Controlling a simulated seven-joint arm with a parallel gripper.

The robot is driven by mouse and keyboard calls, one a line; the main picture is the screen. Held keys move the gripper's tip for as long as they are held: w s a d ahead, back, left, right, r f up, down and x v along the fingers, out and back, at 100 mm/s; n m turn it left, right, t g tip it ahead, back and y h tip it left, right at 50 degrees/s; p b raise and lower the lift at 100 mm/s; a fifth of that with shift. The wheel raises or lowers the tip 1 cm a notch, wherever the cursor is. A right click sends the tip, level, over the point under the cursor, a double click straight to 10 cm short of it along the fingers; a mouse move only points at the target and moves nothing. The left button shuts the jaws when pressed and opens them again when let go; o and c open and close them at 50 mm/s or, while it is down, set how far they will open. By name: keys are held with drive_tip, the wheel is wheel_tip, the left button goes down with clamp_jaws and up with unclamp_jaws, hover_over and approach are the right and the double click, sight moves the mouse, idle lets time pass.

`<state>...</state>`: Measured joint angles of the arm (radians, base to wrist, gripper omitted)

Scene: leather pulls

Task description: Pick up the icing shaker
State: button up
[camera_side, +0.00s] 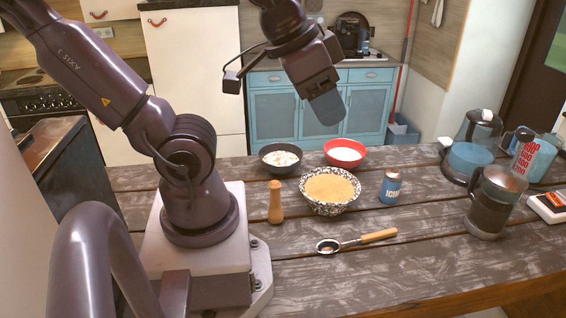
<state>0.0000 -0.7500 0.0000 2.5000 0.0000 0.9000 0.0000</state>
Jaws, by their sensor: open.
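The icing shaker (390,187) is a small blue can with a pale top and white lettering. It stands upright on the wooden table, right of the speckled bowl. My gripper (328,108) hangs in the air above and to the left of the shaker, well above the bowls. It is open and apart from everything on the table. One finger pad faces the camera, so the gap between the fingers is hidden.
A speckled bowl (330,206), a dark bowl (268,165) and a red bowl (343,163) stand left of the shaker. A wooden-handled scoop (378,236) lies in front. A wooden mill (275,205), a kettle (466,160) and a press pot (485,212) also stand here.

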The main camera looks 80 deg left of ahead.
drive_tip(key=o, duration=0.6)
drive_tip(key=shift+o, duration=0.2)
drive_tip(key=m+g+y, duration=0.2)
drive_tip(key=m+y, duration=1.6)
drive_tip(key=m, duration=0.2)
hover_over(394, 189)
wheel_tip(394, 189, down, 26)
drive_tip(key=f, duration=0.6)
drive_tip(key=shift+d, duration=0.25)
drive_tip(key=shift+w+a+f, duration=0.1)
drive_tip(key=shift+a+f, duration=0.1)
drive_tip(key=shift+a, duration=0.35)
drive_tip(key=shift+w+a+f, duration=0.1)
drive_tip(key=shift+a+f, duration=0.05)
drive_tip(key=shift+a, duration=0.8)
